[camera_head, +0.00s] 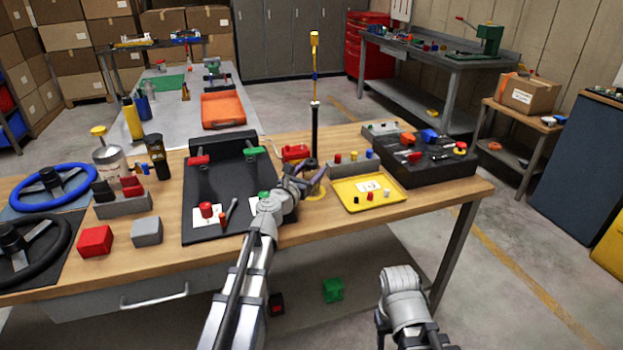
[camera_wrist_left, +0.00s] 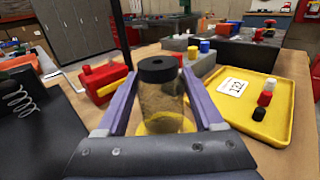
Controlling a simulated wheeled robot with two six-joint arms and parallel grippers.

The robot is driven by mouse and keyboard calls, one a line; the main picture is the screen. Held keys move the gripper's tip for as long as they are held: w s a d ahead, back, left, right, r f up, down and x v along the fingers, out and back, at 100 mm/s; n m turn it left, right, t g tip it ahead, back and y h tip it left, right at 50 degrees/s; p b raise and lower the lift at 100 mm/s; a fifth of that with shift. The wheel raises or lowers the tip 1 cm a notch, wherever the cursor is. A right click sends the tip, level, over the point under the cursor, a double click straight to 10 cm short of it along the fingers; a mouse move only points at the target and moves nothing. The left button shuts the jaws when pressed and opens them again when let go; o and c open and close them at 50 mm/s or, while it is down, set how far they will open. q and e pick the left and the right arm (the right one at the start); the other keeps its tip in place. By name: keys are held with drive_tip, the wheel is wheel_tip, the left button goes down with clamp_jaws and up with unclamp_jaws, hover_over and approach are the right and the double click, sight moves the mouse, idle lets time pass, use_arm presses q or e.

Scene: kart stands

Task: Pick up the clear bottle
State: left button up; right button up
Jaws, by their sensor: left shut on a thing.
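The clear bottle (camera_wrist_left: 162,107) has a black cap and stands upright between the purple fingers of my left gripper (camera_wrist_left: 160,100) in the left wrist view. The gripper is shut on its sides. In the head view my left gripper (camera_head: 306,184) is near the table's middle, and the bottle (camera_head: 310,171) is partly hidden by it. A yellow round mat (camera_wrist_left: 150,127) shows below the bottle; I cannot tell whether they touch. My right arm is low at the bottom right of the head view, off the table; its fingers are not clearly seen.
A yellow tray (camera_head: 391,199) with small pieces lies just right of the bottle. A red block-like item (camera_head: 294,152) and a tall black post (camera_head: 315,128) stand close behind. A black board (camera_head: 205,221) lies to the left. A dark organiser (camera_head: 440,172) is at the right.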

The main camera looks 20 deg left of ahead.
use_arm(q)
drive_tip(key=c, duration=0.5)
drive_tip(key=shift+r, duration=0.1)
wheel_tip(320, 180, up, 10)
drive_tip(key=p, duration=1)
